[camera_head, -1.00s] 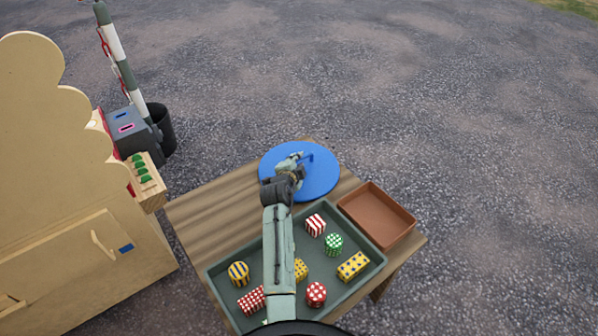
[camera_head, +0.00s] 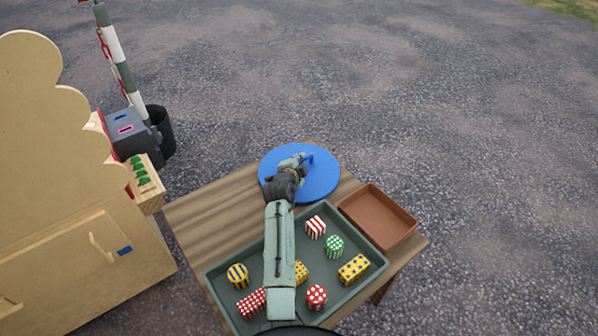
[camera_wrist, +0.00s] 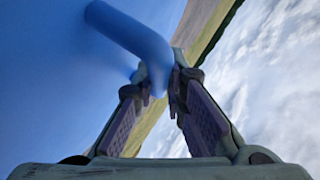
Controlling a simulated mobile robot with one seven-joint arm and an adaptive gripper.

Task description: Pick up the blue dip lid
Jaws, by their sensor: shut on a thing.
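The blue dip lid (camera_head: 322,183) is a round blue disc with a bent bar handle, at the far end of the wooden table. In the wrist view the lid (camera_wrist: 60,80) fills the left side and its handle (camera_wrist: 130,33) curves down between the fingers. My gripper (camera_head: 303,160) is over the lid, and in the wrist view my gripper (camera_wrist: 160,88) is shut on the handle's end. My arm and gripper hide part of the lid. I cannot tell whether the lid is touching the table.
A green-grey tray (camera_head: 223,290) with several patterned sweets lies below my arm on the wooden table (camera_head: 205,215). An empty brown tray (camera_head: 378,216) stands to the right. A wooden stall (camera_head: 60,200) is at left. Bare table lies left of the lid.

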